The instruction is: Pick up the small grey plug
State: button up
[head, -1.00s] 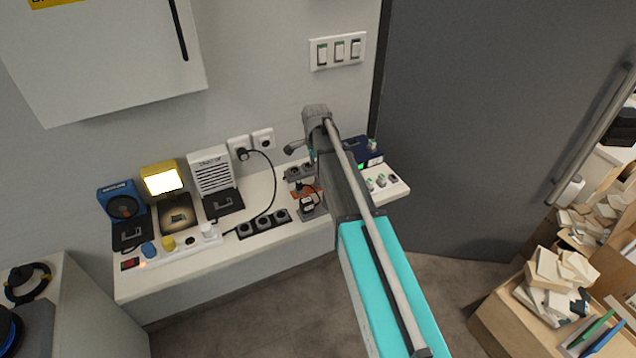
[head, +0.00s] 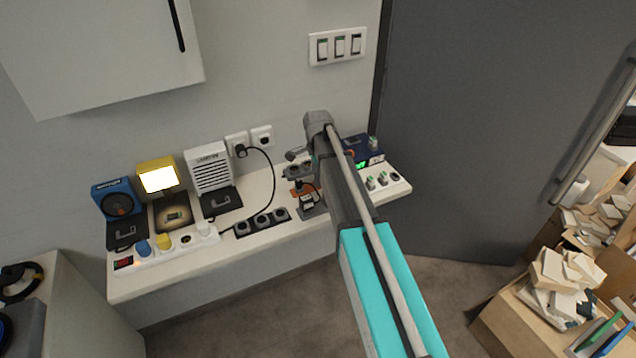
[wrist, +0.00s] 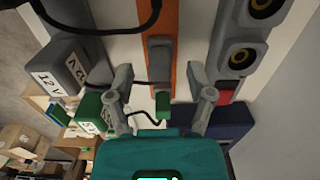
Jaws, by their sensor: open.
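In the wrist view, a small grey plug (wrist: 160,48) sits on an orange strip (wrist: 167,14), roughly in line with the gap between my fingers. My gripper (wrist: 160,73) is open, one finger on each side of the strip. Nothing is held between the fingers. A small green piece (wrist: 162,106) and a thin black wire lie closer to the palm. In the head view, my arm covers much of this spot, and part of the orange strip (head: 297,193) shows beside it on the white shelf (head: 150,283). I cannot tell the plug apart there.
Grey sockets (wrist: 240,58) stand right of the strip. Blocks marked 12V (wrist: 66,72) and a green block (wrist: 90,112) stand left. A black cable (wrist: 100,31) loops nearby. The head view shows a white power strip (head: 188,243), a yellow lamp (head: 158,179) and a white speaker (head: 209,167).

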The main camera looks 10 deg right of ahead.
jog(key=shift+f+b, duration=0.45)
jog(key=shift+f, duration=0.3)
grip_shut()
